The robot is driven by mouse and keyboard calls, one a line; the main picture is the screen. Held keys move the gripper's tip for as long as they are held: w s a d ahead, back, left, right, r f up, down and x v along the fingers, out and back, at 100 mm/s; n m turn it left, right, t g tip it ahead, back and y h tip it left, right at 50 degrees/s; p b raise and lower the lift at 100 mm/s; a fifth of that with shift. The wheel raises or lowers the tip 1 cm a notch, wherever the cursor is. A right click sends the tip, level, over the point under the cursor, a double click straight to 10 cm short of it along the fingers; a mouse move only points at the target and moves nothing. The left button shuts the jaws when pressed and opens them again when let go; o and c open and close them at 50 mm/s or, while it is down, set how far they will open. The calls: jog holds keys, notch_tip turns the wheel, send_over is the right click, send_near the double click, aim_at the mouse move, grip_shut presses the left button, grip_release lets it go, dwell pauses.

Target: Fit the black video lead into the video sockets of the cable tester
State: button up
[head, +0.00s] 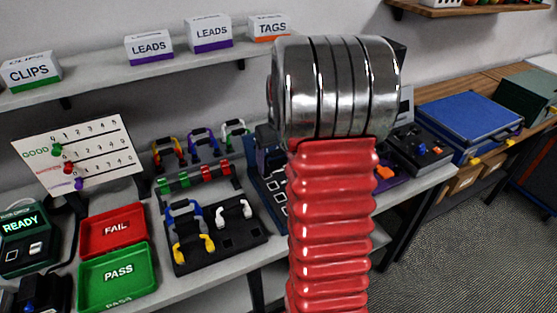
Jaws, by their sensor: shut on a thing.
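My arm, with a red ribbed sleeve and a shiny metal joint, stands across the middle of the head view. My gripper is not visible; the arm hides whatever is behind it. I cannot make out the black video lead. A device with a lit READY screen (22,226) stands at the far left of the bench. A dark blue unit (266,165) with pale marks stands right of the lead tray, partly hidden by my arm. I cannot tell for sure which of them is the cable tester, and no video sockets can be made out.
A black tray (226,256) holds blue, yellow and white leads. Coloured leads hang on a rack (201,142) behind it. Red FAIL (113,229) and green PASS (118,270) trays sit left. A blue case (468,126) and a black box (420,147) are right. A shelf (100,78) runs above.

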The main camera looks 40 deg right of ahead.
jog(key=shift+f, duration=0.15)
dwell(0.5)
jog(key=o, duration=1.1)
jog(key=shift+o, duration=0.5)
jog(key=shift+r, duration=4)
jog(key=shift+w, duration=0.1)
